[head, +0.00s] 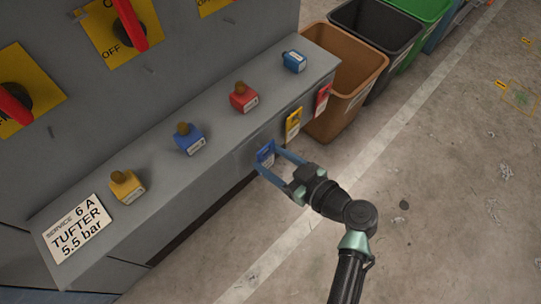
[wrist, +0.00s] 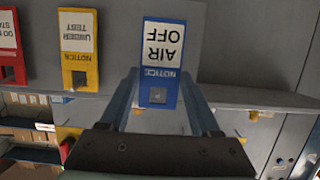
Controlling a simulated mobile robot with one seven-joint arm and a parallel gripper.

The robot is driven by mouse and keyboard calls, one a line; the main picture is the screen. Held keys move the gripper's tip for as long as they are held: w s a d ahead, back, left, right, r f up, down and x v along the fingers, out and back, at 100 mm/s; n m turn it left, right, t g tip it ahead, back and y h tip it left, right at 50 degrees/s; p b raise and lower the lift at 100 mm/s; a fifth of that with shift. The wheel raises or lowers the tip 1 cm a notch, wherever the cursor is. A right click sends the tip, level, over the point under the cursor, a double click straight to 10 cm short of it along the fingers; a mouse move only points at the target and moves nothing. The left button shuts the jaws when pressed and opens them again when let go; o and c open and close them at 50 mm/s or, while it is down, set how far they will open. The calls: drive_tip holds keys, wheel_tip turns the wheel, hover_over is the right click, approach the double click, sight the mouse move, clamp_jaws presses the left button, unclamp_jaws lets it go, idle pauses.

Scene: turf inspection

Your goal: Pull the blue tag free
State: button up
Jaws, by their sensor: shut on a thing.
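The blue tag (head: 265,154) hangs on the front face of the grey ledge, below the row of coloured blocks. In the wrist view the blue tag (wrist: 158,92) reads "NOTICE AIR OFF" upside down. My gripper (head: 269,157) reaches it from the lower right in the head view. In the wrist view my gripper's two fingers (wrist: 160,92) stand on either side of the tag's lower blue part, shut on it. The tag still lies against the ledge face, as far as I can tell. How it is fastened there is hidden.
A yellow tag (head: 293,124) and a red tag (head: 322,100) hang beside it. On the ledge (head: 225,112) stand blue (head: 189,138), red (head: 243,97) and yellow (head: 125,185) blocks with knobs. A brown bin (head: 345,75) stands behind.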

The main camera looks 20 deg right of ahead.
drive_tip(key=shift+s+d, duration=0.25)
drive_tip(key=shift+s, duration=0.35)
drive_tip(key=shift+s+d, duration=0.1)
drive_tip(key=shift+s, duration=0.1)
drive_tip(key=shift+s+d+b, duration=0.1)
drive_tip(key=shift+s+d, duration=0.15)
drive_tip(key=shift+s, duration=0.55)
drive_tip(key=shift+s+d+b, duration=0.15)
drive_tip(key=shift+s+d, duration=0.15)
drive_tip(key=shift+s, duration=0.45)
drive_tip(key=shift+s+d+b, duration=0.1)
drive_tip(key=shift+s+d, duration=0.15)
drive_tip(key=shift+s, duration=0.55)
